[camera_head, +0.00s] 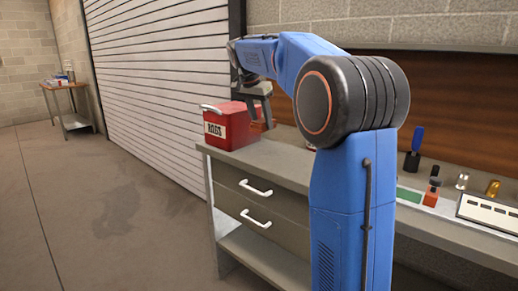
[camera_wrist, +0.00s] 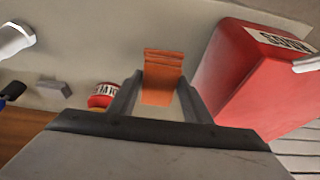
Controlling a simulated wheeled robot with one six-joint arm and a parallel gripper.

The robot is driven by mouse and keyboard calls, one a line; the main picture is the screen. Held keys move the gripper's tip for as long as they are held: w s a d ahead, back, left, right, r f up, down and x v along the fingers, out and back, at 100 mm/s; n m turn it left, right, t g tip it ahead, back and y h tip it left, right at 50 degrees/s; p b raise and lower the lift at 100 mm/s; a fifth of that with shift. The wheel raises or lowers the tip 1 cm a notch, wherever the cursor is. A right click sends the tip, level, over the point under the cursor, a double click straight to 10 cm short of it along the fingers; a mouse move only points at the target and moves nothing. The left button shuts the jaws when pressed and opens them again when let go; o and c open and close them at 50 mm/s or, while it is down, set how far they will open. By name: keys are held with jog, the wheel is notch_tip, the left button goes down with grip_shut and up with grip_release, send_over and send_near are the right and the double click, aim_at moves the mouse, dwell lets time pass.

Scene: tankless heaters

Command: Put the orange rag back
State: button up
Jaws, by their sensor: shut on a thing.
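The orange rag (camera_wrist: 162,77) shows between the two fingers of my gripper (camera_wrist: 160,100) in the wrist view. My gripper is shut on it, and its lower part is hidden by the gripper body. A red bin labelled RAGS (camera_head: 226,128) with a white handle stands on the left end of the workbench (camera_head: 270,160). It also shows close to the right of the rag in the wrist view (camera_wrist: 245,75). In the head view my gripper (camera_head: 262,104) is at the bin's right rear side. Whether the rag touches the bench is not clear.
A blue-handled tool (camera_head: 414,148) and small items stand at the bench's right. A roller door (camera_head: 155,70) is behind the bin.

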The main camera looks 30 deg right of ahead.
aim_at(255, 123)
jog(key=shift+f, duration=4.85)
jog(key=o, duration=1.1)
jog(key=shift+f, duration=0.1)
jog(key=v, duration=1.2)
